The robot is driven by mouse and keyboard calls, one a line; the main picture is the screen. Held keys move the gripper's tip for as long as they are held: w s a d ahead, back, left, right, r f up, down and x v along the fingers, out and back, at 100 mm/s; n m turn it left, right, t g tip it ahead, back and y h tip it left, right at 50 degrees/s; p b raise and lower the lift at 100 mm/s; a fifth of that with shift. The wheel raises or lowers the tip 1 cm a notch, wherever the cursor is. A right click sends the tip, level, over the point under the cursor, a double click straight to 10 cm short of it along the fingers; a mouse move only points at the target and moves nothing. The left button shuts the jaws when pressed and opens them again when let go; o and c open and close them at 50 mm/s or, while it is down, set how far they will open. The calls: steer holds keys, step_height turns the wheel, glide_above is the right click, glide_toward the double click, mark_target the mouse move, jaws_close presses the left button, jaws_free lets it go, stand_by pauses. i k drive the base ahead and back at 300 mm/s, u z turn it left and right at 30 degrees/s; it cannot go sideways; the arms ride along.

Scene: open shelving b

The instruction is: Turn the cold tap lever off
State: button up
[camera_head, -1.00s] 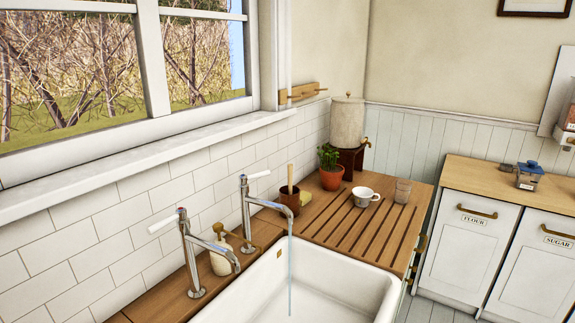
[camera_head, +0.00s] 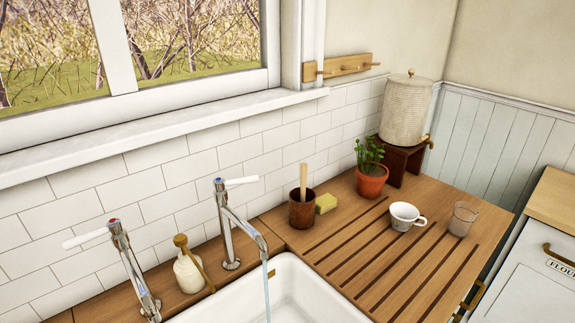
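Two chrome taps with white levers stand at the back of the white sink. Water runs from the spout of the right tap (camera_head: 229,225), and its white lever (camera_head: 241,181) points to the right. The left tap (camera_head: 134,268) has no visible stream, though its lower part is cut off by the picture edge; its white lever (camera_head: 86,238) points to the left. A small reddish mark shows on top of the left tap; the mark on the right tap is too small to read surely. My gripper is not in view.
A soap bottle (camera_head: 188,270) stands between the taps. A brown pot with a brush (camera_head: 302,210) and a yellow sponge (camera_head: 326,204) sit right of them. A plant pot (camera_head: 371,182), cup (camera_head: 406,217) and glass (camera_head: 463,219) stand on the wooden drainer. The sink (camera_head: 310,295) is below.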

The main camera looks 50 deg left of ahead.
mark_target(219, 184)
steer(key=i, duration=0.95)
steer(key=u, duration=3.85)
